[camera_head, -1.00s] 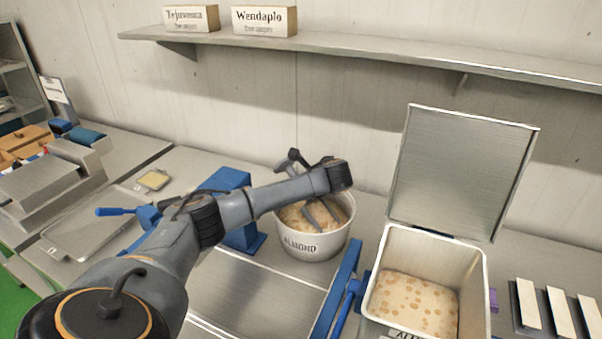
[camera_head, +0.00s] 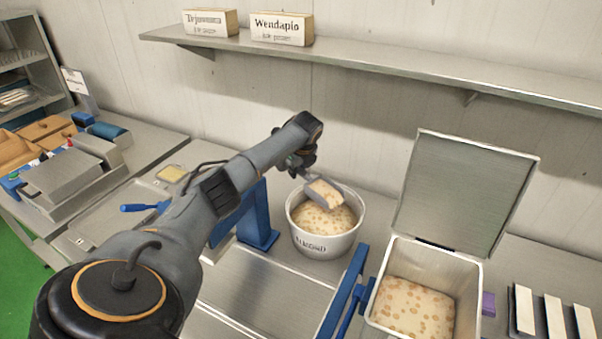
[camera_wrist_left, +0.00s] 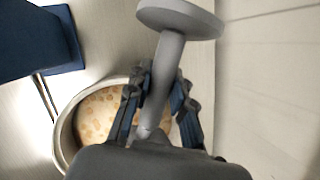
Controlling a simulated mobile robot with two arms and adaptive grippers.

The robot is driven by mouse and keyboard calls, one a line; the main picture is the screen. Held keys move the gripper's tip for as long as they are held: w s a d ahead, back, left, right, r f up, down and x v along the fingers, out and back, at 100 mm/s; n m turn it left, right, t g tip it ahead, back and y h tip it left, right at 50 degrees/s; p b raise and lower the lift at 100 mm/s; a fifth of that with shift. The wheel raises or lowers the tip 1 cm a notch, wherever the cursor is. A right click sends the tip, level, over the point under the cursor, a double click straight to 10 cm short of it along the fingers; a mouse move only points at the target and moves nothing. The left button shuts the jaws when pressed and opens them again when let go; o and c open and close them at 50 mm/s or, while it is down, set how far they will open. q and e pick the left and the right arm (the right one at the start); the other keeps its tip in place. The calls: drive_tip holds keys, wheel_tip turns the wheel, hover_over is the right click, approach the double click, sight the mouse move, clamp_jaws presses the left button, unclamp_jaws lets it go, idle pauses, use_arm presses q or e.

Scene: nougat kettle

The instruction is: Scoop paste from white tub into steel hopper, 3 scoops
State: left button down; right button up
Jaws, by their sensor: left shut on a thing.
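A round white tub (camera_head: 311,245) marked ALMOND holds tan paste with darker pieces; its rim also shows in the left wrist view (camera_wrist_left: 62,140). My left gripper (camera_head: 300,165) is shut on the handle of a grey scoop (camera_head: 309,196), above the tub's back rim. The scoop's bowl is tilted over the tub and carries a lump of paste. In the left wrist view the gripper (camera_wrist_left: 160,108) has its fingers around the grey handle (camera_wrist_left: 172,65). A square metal hopper (camera_head: 468,290), lid open, stands to the right with similar paste inside.
The open lid (camera_head: 465,190) stands upright behind the hopper. Blue rails (camera_head: 345,292) lie between tub and hopper. A blue block (camera_head: 258,220) stands left of the tub. A shelf (camera_head: 370,68) runs along the wall above. White bars (camera_head: 555,315) lie at far right.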

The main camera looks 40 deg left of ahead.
use_arm(q)
drive_tip(key=shift+h, duration=0.3)
drive_tip(key=shift+a+r+p, duration=0.2)
drive_tip(key=shift+r+p, duration=1.35)
drive_tip(key=shift+r, duration=0.8)
drive_tip(key=shift+w+r, duration=0.1)
drive_tip(key=shift+r, duration=0.2)
drive_tip(key=shift+a, duration=0.1)
